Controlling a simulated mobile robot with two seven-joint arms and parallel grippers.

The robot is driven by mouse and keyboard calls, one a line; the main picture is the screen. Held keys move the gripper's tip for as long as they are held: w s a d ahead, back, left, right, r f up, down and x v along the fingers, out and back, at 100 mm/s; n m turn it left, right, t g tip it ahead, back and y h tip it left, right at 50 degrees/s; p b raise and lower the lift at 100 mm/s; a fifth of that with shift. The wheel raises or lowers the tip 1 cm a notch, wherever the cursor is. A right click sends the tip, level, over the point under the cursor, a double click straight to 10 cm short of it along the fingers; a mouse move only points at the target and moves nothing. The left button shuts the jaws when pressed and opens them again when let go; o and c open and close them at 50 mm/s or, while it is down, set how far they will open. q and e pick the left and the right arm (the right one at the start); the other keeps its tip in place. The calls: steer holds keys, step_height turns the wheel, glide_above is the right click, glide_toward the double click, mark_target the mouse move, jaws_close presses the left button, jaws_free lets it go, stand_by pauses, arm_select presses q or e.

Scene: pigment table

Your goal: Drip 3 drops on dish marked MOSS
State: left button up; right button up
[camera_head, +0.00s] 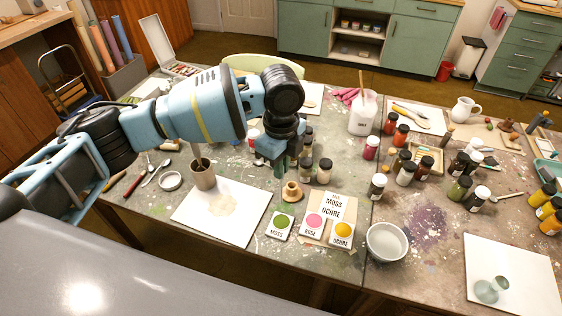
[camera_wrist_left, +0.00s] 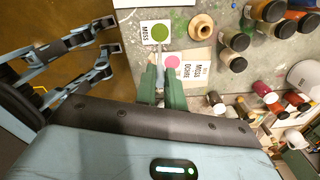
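The green MOSS dish (camera_head: 280,223) lies flat on the table, left of the pink ROSE dish (camera_head: 312,224) and the yellow OCHRE dish (camera_head: 342,232). The MOSS dish also shows in the left wrist view (camera_wrist_left: 157,33). My left gripper (camera_head: 276,156) points down above the table, behind the dishes in the head view. In the left wrist view its green fingers (camera_wrist_left: 163,88) are closed around a slim pale thing (camera_wrist_left: 158,63), which looks like a dropper. Its tip shows near the MOSS and ROSE dishes. The wooden holder (camera_head: 291,191) has no dropper in it. My right gripper is not in view.
A card with names (camera_head: 337,205) lies behind the dishes. A white bowl (camera_head: 387,242) stands right of OCHRE. A paper sheet (camera_head: 240,233) with a brown cup (camera_head: 203,175) lies left. Several bottles (camera_head: 324,171) stand close behind the wooden holder.

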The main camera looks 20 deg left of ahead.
arm_select(q)
step_height(320, 180, down, 2)
steer(key=shift+f, duration=0.15)
steer(key=shift+f+b, duration=0.55)
steer(key=shift+f, duration=0.5)
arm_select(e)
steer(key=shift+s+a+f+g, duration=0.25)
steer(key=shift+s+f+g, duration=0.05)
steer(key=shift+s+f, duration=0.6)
arm_select(q)
steer(key=shift+o, duration=0.2)
steer(key=shift+c, duration=0.2)
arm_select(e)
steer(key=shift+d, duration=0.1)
arm_select(q)
steer(key=shift+c, duration=0.6)
stand_by(3.7)
stand_by(0.3)
